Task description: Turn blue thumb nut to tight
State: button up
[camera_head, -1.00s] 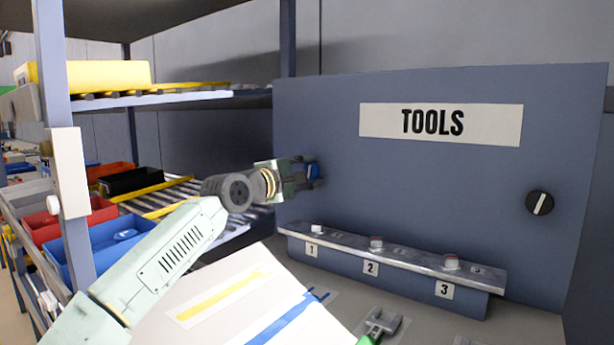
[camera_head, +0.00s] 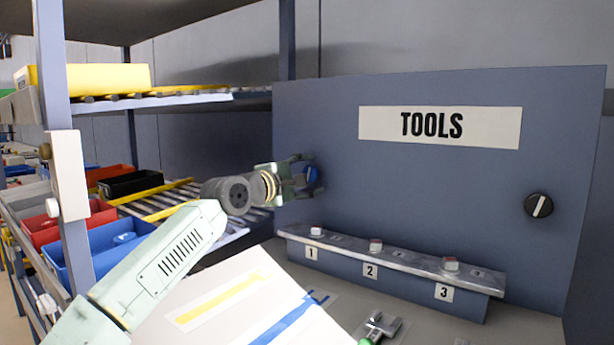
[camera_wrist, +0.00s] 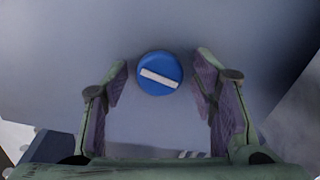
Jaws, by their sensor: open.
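The blue thumb nut (camera_head: 311,175) is on the upper left of the blue-grey TOOLS panel. In the wrist view the blue thumb nut (camera_wrist: 160,73) shows as a round knob with a white bar, tilted slightly down to the right. My gripper (camera_head: 304,172) is open in front of the panel at the nut. In the wrist view the gripper fingers (camera_wrist: 161,75) stand on both sides of the nut, with a gap on each side. Whether the fingertips reach past the nut's face I cannot tell.
A black knob (camera_head: 539,205) with a white bar is at the panel's right. A ledge (camera_head: 400,262) with numbered places 1 to 3 runs below. A shelf rack with coloured bins (camera_head: 100,255) stands at left.

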jog(key=v, duration=1.2)
